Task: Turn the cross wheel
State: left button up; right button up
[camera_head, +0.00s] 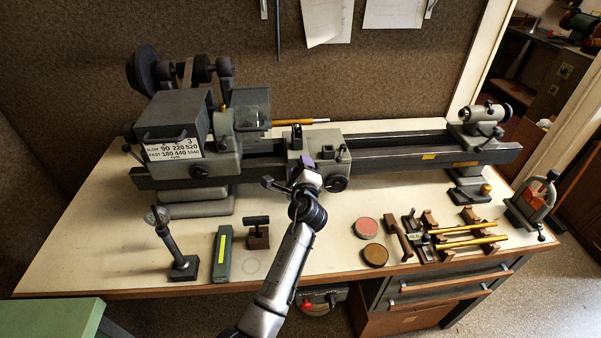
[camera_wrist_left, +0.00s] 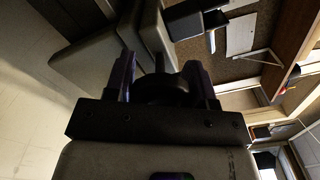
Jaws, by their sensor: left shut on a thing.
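The lathe (camera_head: 400,148) stands along the back of the bench, with its carriage (camera_head: 325,143) near the middle of the bed. My left gripper (camera_head: 306,165) is at the front of the carriage, reaching up from the bench's front. In the left wrist view, the two purple-edged fingers of this gripper (camera_wrist_left: 162,78) stand on either side of a dark round wheel, which I take for the cross wheel (camera_wrist_left: 165,90). They are shut on it. In the head view the gripper and wrist hide most of this wheel. My right gripper is in neither view.
A second dark handwheel (camera_head: 336,184) sits on the carriage front, close right of my wrist. On the bench stand a dial stand (camera_head: 176,250), a green box (camera_head: 222,254), two round tins (camera_head: 367,228) and brass rods on wooden rests (camera_head: 470,243).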

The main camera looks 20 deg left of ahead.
pick_arm(q)
jog(key=shift+n+b, duration=3.35)
jog(key=shift+n, duration=2.55)
jog(key=o, duration=0.9)
jog(key=shift+r, duration=0.1)
jog(key=shift+o, duration=0.2)
